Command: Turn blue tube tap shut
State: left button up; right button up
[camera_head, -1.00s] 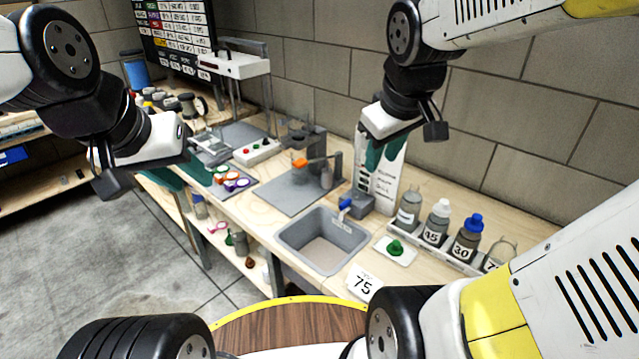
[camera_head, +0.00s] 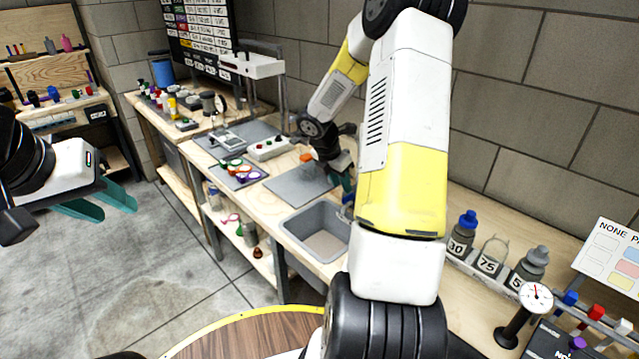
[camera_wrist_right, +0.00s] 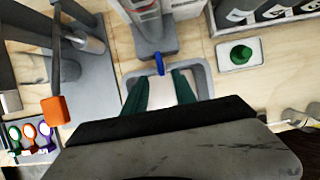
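The blue tap handle (camera_wrist_right: 160,64) sits on a grey block (camera_wrist_right: 155,38) at the edge of the grey sink (camera_head: 292,228). In the right wrist view it points toward the sink, ahead of and between my right fingertips. My right gripper (camera_wrist_right: 160,80) is open, its two teal fingers apart on either side of the handle's line, with nothing held. I cannot tell whether they touch it. In the head view my right gripper (camera_head: 347,182) is over the tap area, and my arm partly covers the tap. My left gripper (camera_head: 119,211) is open and empty over the floor at left.
Numbered bottles (camera_head: 462,232) stand in a rack at right. A green piece (camera_wrist_right: 240,54) lies on a white dish.

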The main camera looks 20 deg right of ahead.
aim_at(346, 197)
jog(key=x, duration=0.6)
grip_shut()
